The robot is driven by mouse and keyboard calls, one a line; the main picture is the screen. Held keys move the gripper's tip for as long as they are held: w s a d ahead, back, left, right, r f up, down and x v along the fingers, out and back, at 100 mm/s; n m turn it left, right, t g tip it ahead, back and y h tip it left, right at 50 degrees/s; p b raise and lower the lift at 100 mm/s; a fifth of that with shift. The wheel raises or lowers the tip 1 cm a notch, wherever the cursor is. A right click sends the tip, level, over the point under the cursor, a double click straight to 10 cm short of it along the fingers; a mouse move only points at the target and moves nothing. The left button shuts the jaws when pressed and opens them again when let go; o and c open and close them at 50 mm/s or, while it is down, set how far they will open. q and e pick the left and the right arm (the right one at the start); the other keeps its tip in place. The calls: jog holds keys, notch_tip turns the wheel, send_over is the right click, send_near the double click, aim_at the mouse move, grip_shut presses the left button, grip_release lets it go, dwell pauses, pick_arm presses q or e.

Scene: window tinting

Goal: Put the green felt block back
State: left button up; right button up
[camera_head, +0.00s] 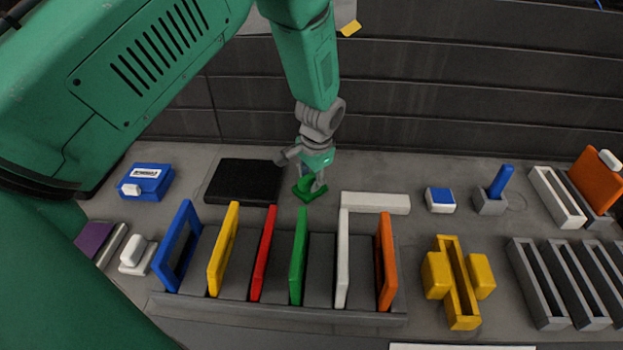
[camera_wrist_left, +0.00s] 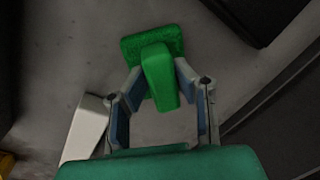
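The green felt block (camera_head: 309,190), a flat green pad with an upright handle, is at the back middle of the table, right of a black pad. I cannot tell whether it touches the table. My left gripper (camera_head: 314,177) is directly above it, pointing down. In the left wrist view the gripper (camera_wrist_left: 160,82) has its two fingertips against both sides of the green handle, with the felt block (camera_wrist_left: 135,45) beyond them. The fingers appear shut on the handle. My right gripper is not in view.
The black pad (camera_head: 242,182) lies left of the block. In front stands a grey rack (camera_head: 280,314) with several upright coloured frames. A white bar (camera_head: 375,203) lies to the right, then a blue-and-white block (camera_head: 440,199) and a yellow holder (camera_head: 458,285). A dark wall (camera_head: 450,110) rises behind.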

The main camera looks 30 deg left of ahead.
pick_arm(q)
jog(key=shift+o, duration=1.2)
jog(key=shift+a+f, duration=0.1)
jog(key=shift+a, duration=0.1)
notch_tip(320, 180, up, 12)
jog(key=d+b, duration=0.1)
jog(key=shift+s+d, duration=0.2)
jog(key=shift+d, duration=0.2)
